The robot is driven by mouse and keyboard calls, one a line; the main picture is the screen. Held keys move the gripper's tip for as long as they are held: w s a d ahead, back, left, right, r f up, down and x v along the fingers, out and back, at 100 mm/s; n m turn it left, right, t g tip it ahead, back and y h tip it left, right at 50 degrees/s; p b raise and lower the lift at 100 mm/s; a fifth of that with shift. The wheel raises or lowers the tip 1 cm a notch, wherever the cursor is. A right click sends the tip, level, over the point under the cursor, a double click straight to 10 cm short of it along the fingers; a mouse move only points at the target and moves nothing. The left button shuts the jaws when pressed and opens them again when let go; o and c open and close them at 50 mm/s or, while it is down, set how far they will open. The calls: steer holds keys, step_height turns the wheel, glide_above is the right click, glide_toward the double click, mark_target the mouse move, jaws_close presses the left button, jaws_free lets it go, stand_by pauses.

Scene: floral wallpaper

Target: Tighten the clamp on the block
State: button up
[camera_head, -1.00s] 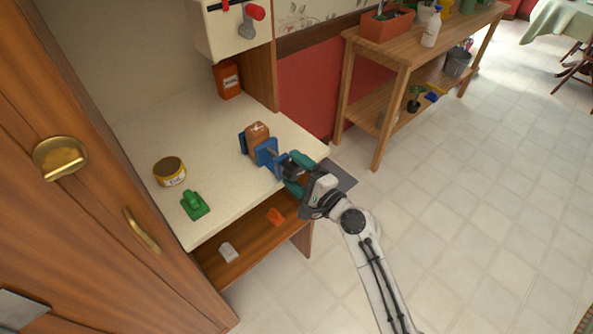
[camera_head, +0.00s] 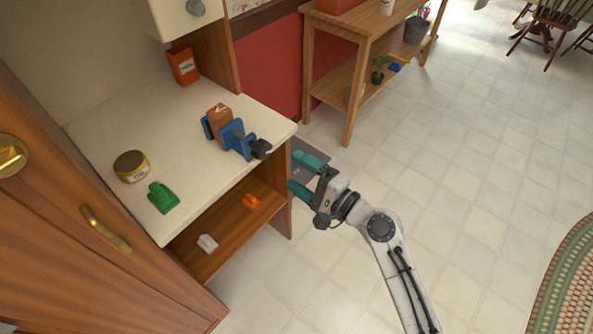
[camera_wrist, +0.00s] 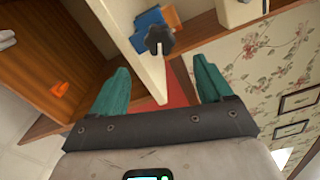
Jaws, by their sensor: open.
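A blue clamp (camera_head: 235,137) stands on the cream counter around a brown block (camera_head: 220,121). The clamp's dark knob (camera_head: 261,149) points toward the counter's right edge, on my gripper's side. In the wrist view the dark knob (camera_wrist: 160,38) shows ahead, beyond the fingertips, with the blue clamp (camera_wrist: 149,20) behind it. My gripper (camera_head: 299,174) has teal fingers spread apart and empty. It is off the counter's right edge, apart from the knob. The two fingers also show in the wrist view (camera_wrist: 160,78). Whether the clamp jaws touch the block is too small to tell.
A yellow tin (camera_head: 131,166) and a green tool (camera_head: 163,197) lie on the left of the counter (camera_head: 185,135). An orange container (camera_head: 184,66) stands at the back. The shelf below (camera_head: 224,226) holds small orange and grey objects. Open tiled floor lies to the right.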

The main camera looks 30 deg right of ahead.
mark_target(266, 152)
steer(key=w+a+n+b, duration=0.1)
steer(key=w+n+b, duration=0.2)
steer(key=n, duration=0.4)
steer(key=w+a+n+b, duration=0.1)
steer(key=w+n+b, duration=0.3)
steer(key=n, duration=0.4)
steer(key=w+a+n+b, duration=0.1)
steer(key=w+n+b, duration=0.2)
steer(key=n, duration=0.5)
steer(key=shift+w+a+r+b, duration=0.15)
steer(key=shift+w+a+b, duration=0.2)
steer(key=shift+b, duration=0.4)
steer(key=shift+c, duration=0.4)
steer(key=c, duration=0.9)
steer(key=shift+m, duration=0.3)
